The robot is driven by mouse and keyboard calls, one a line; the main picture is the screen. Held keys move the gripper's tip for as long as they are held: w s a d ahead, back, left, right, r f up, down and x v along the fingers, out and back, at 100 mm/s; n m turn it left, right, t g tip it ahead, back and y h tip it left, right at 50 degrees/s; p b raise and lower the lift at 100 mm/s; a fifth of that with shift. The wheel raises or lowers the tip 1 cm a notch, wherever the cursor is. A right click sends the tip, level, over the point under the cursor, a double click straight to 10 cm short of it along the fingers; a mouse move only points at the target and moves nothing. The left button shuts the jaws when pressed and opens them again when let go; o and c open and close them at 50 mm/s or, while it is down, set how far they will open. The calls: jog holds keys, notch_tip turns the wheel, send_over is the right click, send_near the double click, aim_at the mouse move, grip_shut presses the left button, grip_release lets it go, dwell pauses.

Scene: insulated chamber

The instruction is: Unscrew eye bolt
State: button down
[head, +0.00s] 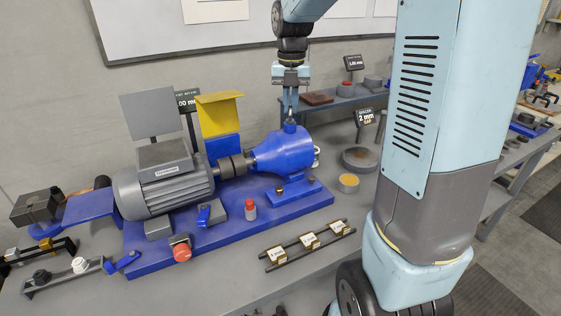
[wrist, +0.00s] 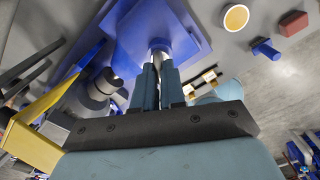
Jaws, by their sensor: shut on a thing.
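The blue pump housing (head: 284,152) is coupled to a grey motor (head: 162,185) on a blue baseplate (head: 232,225). My gripper (head: 290,116) points straight down onto the top of the housing. Its fingers are shut on the eye bolt, which they mostly hide in the head view. In the wrist view my gripper (wrist: 160,66) has its fingertips close together around the pale metal eye bolt (wrist: 158,47), above the blue housing. I cannot tell how far the bolt's thread sits in the housing.
A yellow guard plate (head: 219,112) stands up left of my gripper. A red-topped bottle (head: 250,209) and a red button (head: 181,249) are at the front of the baseplate. A rack with brass blocks (head: 308,241) lies on the bench. A round yellow-topped container (head: 348,183) stands to the right.

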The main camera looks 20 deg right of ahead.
jog(key=shift+w+r, duration=0.1)
jog(key=c, duration=1.4)
grip_release()
jog(key=shift+r, duration=2.4)
